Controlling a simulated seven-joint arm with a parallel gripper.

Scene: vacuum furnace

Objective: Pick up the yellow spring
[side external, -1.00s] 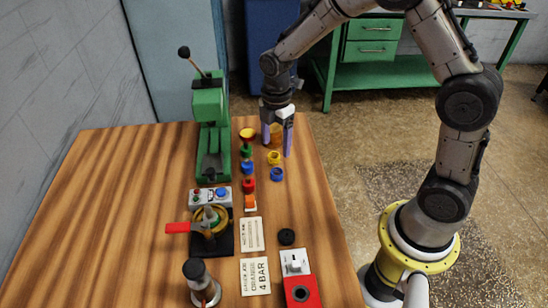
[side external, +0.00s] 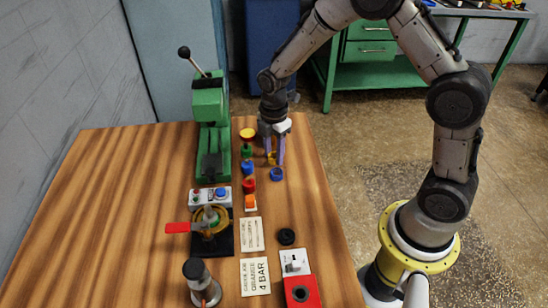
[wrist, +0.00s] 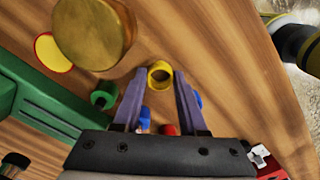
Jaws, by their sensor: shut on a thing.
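The yellow spring (wrist: 160,75) looks like a short yellow ring or cylinder in the wrist view, between the tips of my two purple fingers. My gripper (wrist: 158,78) is shut on it. In the side view my gripper (side external: 274,162) points straight down at the table near its right edge, and a bit of the yellow spring (side external: 271,157) shows between the fingers. The spring is low, at the table top; I cannot tell whether it touches the wood.
A large brass cylinder (wrist: 95,30) stands close by. A blue ring (side external: 277,174) lies just in front of my gripper. A row of small coloured parts (side external: 247,168) and a green press (side external: 210,120) stand to the left. The left of the table is clear.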

